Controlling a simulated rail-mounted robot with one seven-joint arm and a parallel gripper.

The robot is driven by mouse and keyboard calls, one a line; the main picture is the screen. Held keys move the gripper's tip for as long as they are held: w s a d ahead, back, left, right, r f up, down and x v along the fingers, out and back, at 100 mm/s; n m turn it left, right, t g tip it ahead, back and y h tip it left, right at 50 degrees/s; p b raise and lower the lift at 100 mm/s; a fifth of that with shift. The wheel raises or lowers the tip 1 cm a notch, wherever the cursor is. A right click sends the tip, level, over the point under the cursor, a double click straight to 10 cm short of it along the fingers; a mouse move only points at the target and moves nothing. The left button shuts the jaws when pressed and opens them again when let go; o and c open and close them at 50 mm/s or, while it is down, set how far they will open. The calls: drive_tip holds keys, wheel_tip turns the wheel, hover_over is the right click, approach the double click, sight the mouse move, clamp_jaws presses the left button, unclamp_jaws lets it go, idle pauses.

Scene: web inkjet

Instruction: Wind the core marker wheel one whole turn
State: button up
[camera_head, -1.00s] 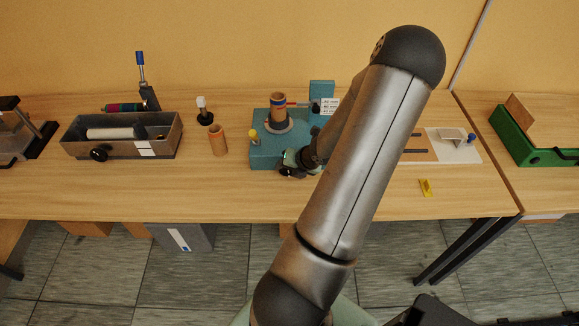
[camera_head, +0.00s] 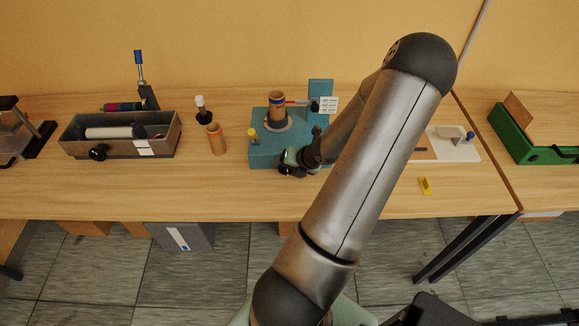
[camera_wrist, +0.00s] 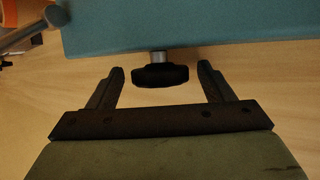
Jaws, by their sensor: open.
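The core marker is a teal box (camera_head: 262,153) on the table, with a brown core (camera_head: 277,104) upright on a grey round base on its top. In the wrist view, the black wheel (camera_wrist: 160,77) sticks out on a short grey shaft from the teal box wall (camera_wrist: 200,25). My gripper (camera_wrist: 160,69) is open, with one finger on each side of the wheel and a gap on both sides. In the head view, my gripper (camera_head: 290,168) is at the box's front and hides part of it.
Left of the box stand another brown core (camera_head: 216,140) and a white-topped bottle (camera_head: 202,110). A grey tray machine (camera_head: 75,143) is further left. A yellow piece (camera_head: 425,186) and a white board (camera_head: 460,150) lie to the right. The table front is mostly clear.

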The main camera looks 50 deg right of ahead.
drive_tip(key=v, duration=1.7)
drive_tip(key=shift+s+r, duration=0.15)
drive_tip(key=shift+r, duration=0.05)
